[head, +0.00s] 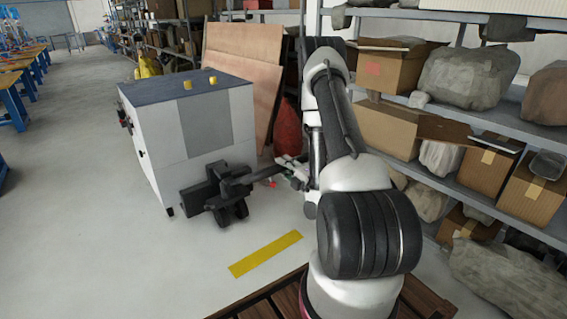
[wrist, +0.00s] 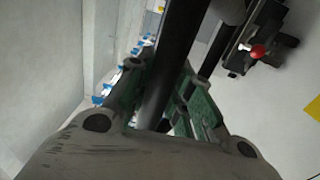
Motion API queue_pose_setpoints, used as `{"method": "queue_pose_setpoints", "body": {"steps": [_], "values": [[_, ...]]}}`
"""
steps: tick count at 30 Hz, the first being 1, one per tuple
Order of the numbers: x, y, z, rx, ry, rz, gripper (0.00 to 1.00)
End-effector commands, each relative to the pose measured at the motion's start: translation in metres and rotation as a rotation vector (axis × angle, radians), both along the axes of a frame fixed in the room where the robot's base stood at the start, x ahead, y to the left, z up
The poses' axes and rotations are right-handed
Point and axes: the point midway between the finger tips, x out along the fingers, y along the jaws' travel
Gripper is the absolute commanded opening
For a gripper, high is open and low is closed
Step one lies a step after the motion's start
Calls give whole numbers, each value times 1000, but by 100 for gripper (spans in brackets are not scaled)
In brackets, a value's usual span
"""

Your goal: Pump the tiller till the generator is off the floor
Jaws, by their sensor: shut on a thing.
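The generator (head: 160,150) is a large pale grey cabinet with a dark top and two yellow lifting eyes, left of centre in the head view. A dark pallet-truck pump unit with small wheels (head: 228,205) stands at its near end. From it the dark tiller (head: 262,174) reaches right, lying low and close to level. My gripper (head: 289,172) is shut around the tiller's bar. In the wrist view the black bar (wrist: 172,65) runs between the green-sided fingers. A red knob (wrist: 258,51) shows by the pump there. I cannot tell whether the generator's feet touch the floor.
Shelving with boxes (head: 390,125) and wrapped bundles stands close on the right. Plywood sheets (head: 240,75) lean behind the generator, with a red sack (head: 288,128) beside them. A yellow floor stripe (head: 265,254) lies in front. The aisle on the left is clear.

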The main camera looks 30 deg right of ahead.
Motion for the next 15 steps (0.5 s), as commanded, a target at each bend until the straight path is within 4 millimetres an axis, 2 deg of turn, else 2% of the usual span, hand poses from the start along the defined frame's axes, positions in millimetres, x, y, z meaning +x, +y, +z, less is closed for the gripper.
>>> {"method": "queue_pose_setpoints", "body": {"steps": [2,12,15], "values": [[13,4,8,-7,4,14,0],[84,11,93,-4,0,12,0],[98,12,109,-3,3,11,0]]}}
